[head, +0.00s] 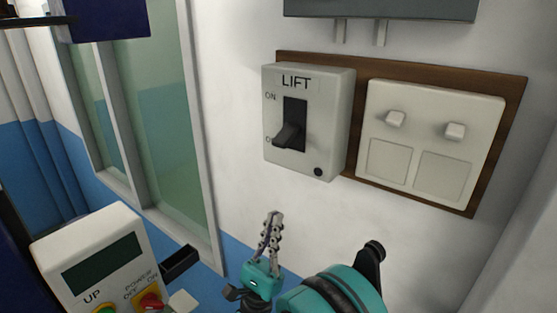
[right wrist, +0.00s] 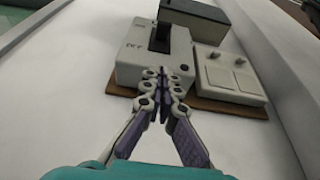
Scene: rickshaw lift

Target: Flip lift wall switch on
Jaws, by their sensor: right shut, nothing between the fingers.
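The lift wall switch (head: 308,122) is a pale box marked LIFT on a brown wooden board. Its black lever (head: 287,136) points down, at the lower marking, away from ON. The switch box also shows in the right wrist view (right wrist: 133,58), beyond my fingertips. My right gripper (head: 272,222) is shut and empty, below the switch box and apart from it in the head view. In the right wrist view my right gripper (right wrist: 164,78) has its fingertips together, in line with the box. My left gripper is not in view.
A white panel with two knobs (head: 432,145) sits right of the switch on the same board (head: 515,110). A grey box (head: 380,8) hangs above. A control box (head: 95,255) with UP and POWER markings stands lower left. A window (head: 150,110) is at left.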

